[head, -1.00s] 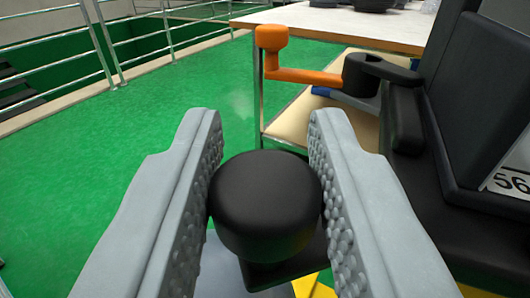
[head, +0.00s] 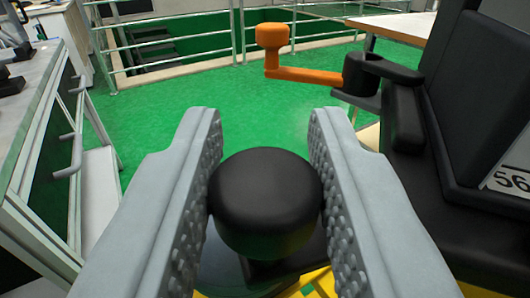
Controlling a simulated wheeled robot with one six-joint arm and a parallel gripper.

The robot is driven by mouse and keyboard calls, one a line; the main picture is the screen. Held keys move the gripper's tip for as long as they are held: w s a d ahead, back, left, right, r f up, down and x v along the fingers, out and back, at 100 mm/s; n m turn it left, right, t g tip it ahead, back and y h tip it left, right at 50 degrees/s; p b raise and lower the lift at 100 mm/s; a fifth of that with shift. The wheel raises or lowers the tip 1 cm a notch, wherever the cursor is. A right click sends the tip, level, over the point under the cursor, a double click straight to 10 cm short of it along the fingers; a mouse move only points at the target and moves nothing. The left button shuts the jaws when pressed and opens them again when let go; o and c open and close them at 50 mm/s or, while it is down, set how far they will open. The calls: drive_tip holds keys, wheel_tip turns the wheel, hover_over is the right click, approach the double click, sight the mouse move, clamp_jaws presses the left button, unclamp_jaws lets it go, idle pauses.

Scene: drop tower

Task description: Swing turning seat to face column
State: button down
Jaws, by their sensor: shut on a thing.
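My gripper (head: 265,135) is shut on a round black knob (head: 265,198), with one grey ridged finger against each side of it. Below the knob a dark bracket partly shows; where it joins the seat is hidden. The turning seat (head: 465,120) is black and stands at the right, close beside my right finger, cut off by the picture edge. It has a black armrest and a white label reading 56. An orange crank handle (head: 310,76) sticks out to the left from a black hub at the seat's far side. I cannot make out the column.
A grey bench or cabinet (head: 35,140) with bar handles stands close at the left. Metal railings (head: 170,40) run across the back around an opening. A table (head: 405,28) shows at the back right. Green floor (head: 240,100) lies clear in the middle.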

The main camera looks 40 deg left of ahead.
drive_tip(key=shift+s+d+n+g+y, duration=0.3)
drive_tip(key=shift+d+n+g+y, duration=0.2)
drive_tip(key=shift+d, duration=0.2)
drive_tip(key=shift+s+d+n+g+y, duration=0.35)
drive_tip(key=shift+d+n+g+y, duration=0.15)
drive_tip(key=shift+d+g, duration=0.2)
drive_tip(key=shift+s+d+n+g+y, duration=0.35)
drive_tip(key=shift+d+g+y, duration=0.2)
drive_tip(key=shift+d, duration=0.2)
drive_tip(key=shift+s+d+n+g+y, duration=0.2)
drive_tip(key=shift+d+n+g+y, duration=0.25)
drive_tip(key=shift+d+n+g, duration=0.25)
drive_tip(key=shift+s+d+n+g+y, duration=0.15)
drive_tip(key=shift+d+n+g+y, duration=0.3)
drive_tip(key=shift+d+g, duration=0.3)
drive_tip(key=shift+d, duration=0.15)
drive_tip(key=c, duration=1.1)
unclamp_jaws()
drive_tip(key=shift+c, duration=0.2)
drive_tip(key=v, duration=1.7)
drive_tip(key=shift+s, duration=0.15)
drive_tip(key=shift+o, duration=0.3)
drive_tip(key=shift+d, duration=0.15)
